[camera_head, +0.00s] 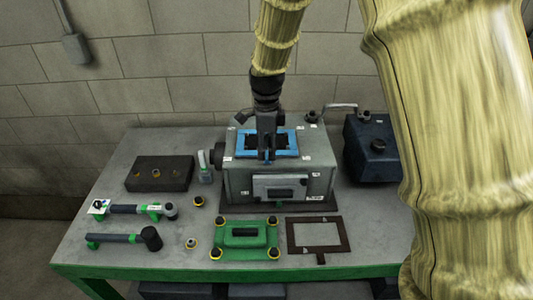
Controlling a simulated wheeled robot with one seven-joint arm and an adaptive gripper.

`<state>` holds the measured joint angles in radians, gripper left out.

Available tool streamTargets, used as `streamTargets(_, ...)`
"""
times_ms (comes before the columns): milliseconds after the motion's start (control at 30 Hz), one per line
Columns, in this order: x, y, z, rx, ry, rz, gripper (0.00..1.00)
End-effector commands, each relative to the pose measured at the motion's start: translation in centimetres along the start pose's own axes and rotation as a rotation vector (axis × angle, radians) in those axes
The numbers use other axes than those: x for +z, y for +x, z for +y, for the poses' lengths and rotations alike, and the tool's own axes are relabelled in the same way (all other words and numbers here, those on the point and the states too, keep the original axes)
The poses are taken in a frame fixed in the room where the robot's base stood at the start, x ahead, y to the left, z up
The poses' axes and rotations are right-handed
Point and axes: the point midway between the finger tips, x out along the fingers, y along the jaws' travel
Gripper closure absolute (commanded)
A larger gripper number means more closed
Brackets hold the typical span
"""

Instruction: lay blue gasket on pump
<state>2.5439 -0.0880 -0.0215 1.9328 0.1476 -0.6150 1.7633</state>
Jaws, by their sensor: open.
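The pump (243,174) is a grey box-shaped housing standing on a dark base in the middle of the workbench. The blue gasket (284,152), a flat rectangular frame, lies on top of the pump around a dark opening. My gripper (266,158) is dark and points down from above, directly over the gasket. Its jaws are open, with the fingertips at the gasket's near middle; whether they touch it I cannot tell. The arm and gripper hide the centre and part of the far side of the gasket.
On the bench (110,180) lie a green cover (258,251), a brown frame gasket (341,233), a dark block with holes (170,164), a small bottle (205,170) and two handled tools (115,238). A dark blue container (372,162) stands right of the pump.

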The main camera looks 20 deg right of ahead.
Motion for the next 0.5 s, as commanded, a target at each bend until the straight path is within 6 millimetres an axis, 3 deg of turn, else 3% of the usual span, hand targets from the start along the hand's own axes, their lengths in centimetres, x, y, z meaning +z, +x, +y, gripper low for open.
streamTargets(300,0.1,-6.0,-0.1,-0.004,-0.001,0.000,0.59)
streamTargets(500,0.0,-8.3,0.0,0.000,-0.002,0.001,0.59)
